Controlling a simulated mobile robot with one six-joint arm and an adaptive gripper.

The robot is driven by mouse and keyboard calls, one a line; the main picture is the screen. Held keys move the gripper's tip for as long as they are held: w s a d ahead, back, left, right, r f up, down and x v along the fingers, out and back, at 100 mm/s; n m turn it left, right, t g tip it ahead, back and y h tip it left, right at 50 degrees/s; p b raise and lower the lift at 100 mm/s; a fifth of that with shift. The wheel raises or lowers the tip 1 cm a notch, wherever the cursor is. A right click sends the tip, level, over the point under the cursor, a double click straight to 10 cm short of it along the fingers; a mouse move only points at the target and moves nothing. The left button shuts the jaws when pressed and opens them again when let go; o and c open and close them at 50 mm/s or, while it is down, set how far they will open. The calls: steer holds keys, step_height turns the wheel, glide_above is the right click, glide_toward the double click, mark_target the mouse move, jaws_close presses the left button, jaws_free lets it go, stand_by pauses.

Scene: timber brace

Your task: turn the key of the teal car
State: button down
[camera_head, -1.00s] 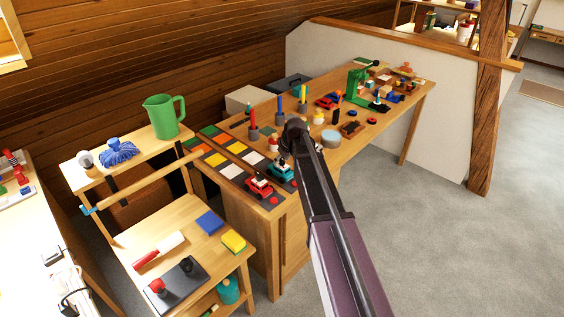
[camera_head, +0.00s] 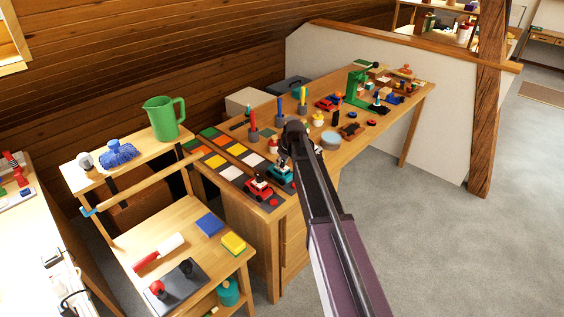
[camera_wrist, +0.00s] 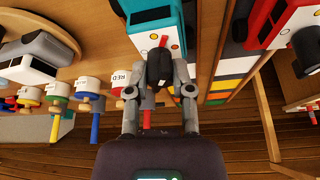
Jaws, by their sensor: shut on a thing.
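The teal car (camera_head: 279,174) sits near the front left end of the long wooden bench, beside the red car (camera_head: 257,188). In the wrist view the teal car (camera_wrist: 153,12) is at the top, with its white end panel (camera_wrist: 145,42) facing my gripper. A black key (camera_wrist: 159,70) stands at that panel, next to a small red mark. My gripper (camera_wrist: 159,80) is shut on the key, with one finger on each side. In the head view my arm hides much of the gripper and the key. How far the key is turned, I cannot tell.
The red car (camera_wrist: 284,22) is close on the right in the wrist view. Pegs with coloured handles (camera_wrist: 95,118) and a grey-and-white toy (camera_wrist: 35,55) are at the left. A green jug (camera_head: 164,117) stands on the side shelf. The floor right of the bench is clear.

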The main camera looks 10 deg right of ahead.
steer(key=m+h, duration=0.1)
steer(key=m, duration=0.2)
steer(key=m+h, duration=0.1)
steer(key=m, duration=0.2)
steer(key=shift+m+h, duration=0.3)
steer(key=m+h, duration=0.1)
steer(key=m, duration=0.2)
steer(key=m+h, duration=0.1)
steer(key=m, duration=0.2)
steer(key=shift+g, duration=0.4)
steer(key=shift+c, duration=2.4)
jaws_free()
steer(key=shift+n, duration=0.3)
